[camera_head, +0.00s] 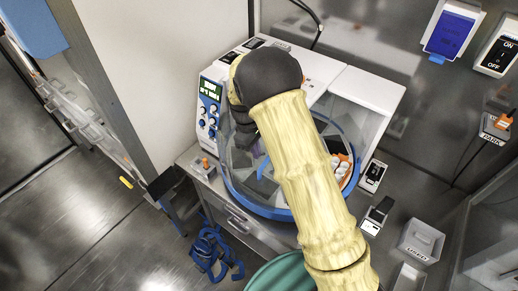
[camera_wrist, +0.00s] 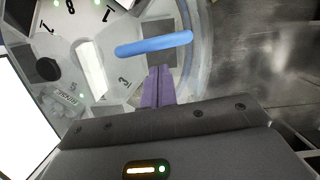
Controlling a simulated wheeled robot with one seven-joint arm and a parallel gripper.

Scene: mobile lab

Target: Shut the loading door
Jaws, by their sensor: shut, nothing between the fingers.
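The white machine (camera_head: 368,88) stands on a metal bench, with a clear, blue-edged round front (camera_head: 272,212) that I take for the loading door. How far it stands open I cannot tell, as my arm covers its middle. My gripper (camera_wrist: 158,87) is shut and empty, its purple fingertips together. In the wrist view a blue bar (camera_wrist: 153,44), perhaps the handle, lies just beyond the fingertips; whether they touch I cannot tell. Behind it is a pale numbered disc (camera_wrist: 90,60) with slots. In the head view the gripper is mostly hidden by my wrist.
A control panel (camera_head: 209,108) with a green screen and knobs is on the machine's left. Small switch boxes (camera_head: 373,175) and a grey bin (camera_head: 420,241) sit to the right. A green round container (camera_head: 282,274) is below. A pale wall panel (camera_head: 160,70) stands at left.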

